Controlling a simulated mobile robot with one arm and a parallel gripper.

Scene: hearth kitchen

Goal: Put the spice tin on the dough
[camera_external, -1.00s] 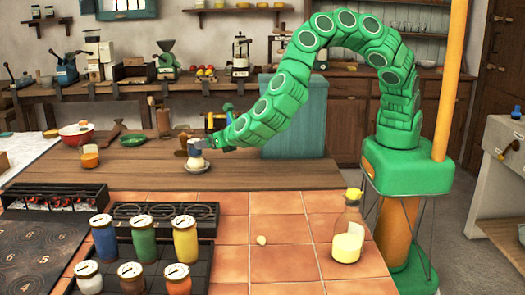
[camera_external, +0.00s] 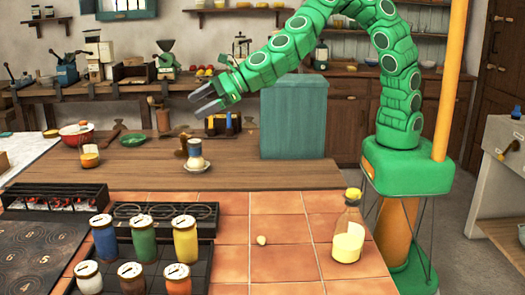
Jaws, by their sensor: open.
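The spice tin (camera_external: 195,147), a small upright can with a blue-grey side and pale top and bottom bands, stands on the wooden counter's middle part. Directly under it is the dough (camera_external: 194,165), a low, pale, rounded lump. The tin appears to rest upright on the dough, and the dough's top is hidden by it. My gripper (camera_external: 194,105) is above the tin, clear of it. Its two dark fingers are apart, point left and hold nothing.
A brown wooden item (camera_external: 182,146) stands close left of the tin. A green dish (camera_external: 133,140), a red bowl (camera_external: 76,135) and an orange-filled glass (camera_external: 90,156) are farther left. Several lidded jars (camera_external: 185,237) and a bottle (camera_external: 348,235) stand in front. The wood right of the tin is clear.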

